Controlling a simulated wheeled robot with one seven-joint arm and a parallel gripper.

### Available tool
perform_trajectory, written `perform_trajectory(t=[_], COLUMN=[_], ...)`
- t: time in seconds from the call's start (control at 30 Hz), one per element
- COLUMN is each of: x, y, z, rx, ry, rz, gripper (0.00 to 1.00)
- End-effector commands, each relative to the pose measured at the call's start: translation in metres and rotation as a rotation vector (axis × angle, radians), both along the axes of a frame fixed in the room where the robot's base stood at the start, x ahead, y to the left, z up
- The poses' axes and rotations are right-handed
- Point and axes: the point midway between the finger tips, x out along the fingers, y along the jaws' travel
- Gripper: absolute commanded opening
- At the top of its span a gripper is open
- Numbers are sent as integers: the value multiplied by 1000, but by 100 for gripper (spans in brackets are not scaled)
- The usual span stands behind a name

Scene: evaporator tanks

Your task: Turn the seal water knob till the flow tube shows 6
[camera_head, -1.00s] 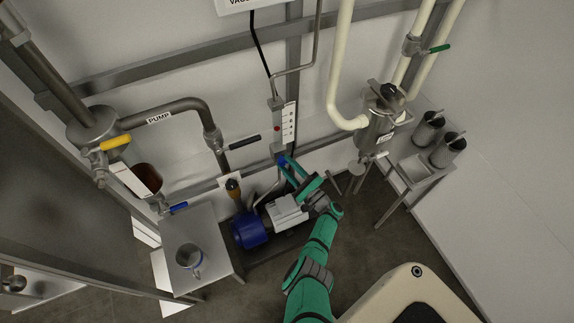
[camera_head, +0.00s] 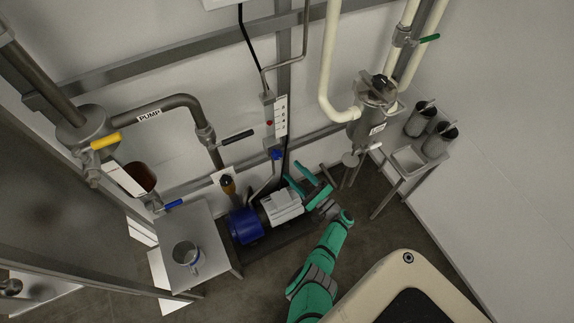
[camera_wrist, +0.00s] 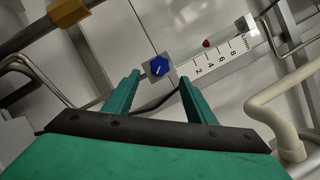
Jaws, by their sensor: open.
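The seal water knob is a small blue knob with a white pointer mark (camera_wrist: 159,66). It also shows in the head view (camera_head: 276,154), at the foot of the flow tube. The flow tube has a white scale marked 2, 4, 6, 8 (camera_wrist: 223,55) and a red float (camera_wrist: 206,43). In the wrist view the float appears between 4 and 6; the slanted view leaves the exact reading unsure. My green gripper (camera_wrist: 159,77) is open and empty. Its fingertips lie on either side of the knob in the picture, but in the head view my gripper (camera_head: 305,174) is apart from it.
A blue pump motor (camera_head: 245,226) stands on the floor below the flow tube. A cream pipe (camera_head: 329,70) and a steel vessel (camera_head: 367,125) are to the right. A small table with a mug (camera_head: 186,254) is at the left. A black-handled valve (camera_head: 237,137) sits left of the tube.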

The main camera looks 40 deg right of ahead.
Motion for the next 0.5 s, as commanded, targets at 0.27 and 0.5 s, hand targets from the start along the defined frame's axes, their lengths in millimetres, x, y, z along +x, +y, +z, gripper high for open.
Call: perform_trajectory(t=[0.27, 0.5], x=[-27, -29], y=[-3, -3], z=[-6, -7], rx=[0, 0], ry=[0, 0], rz=[-1, -1], gripper=[50, 50])
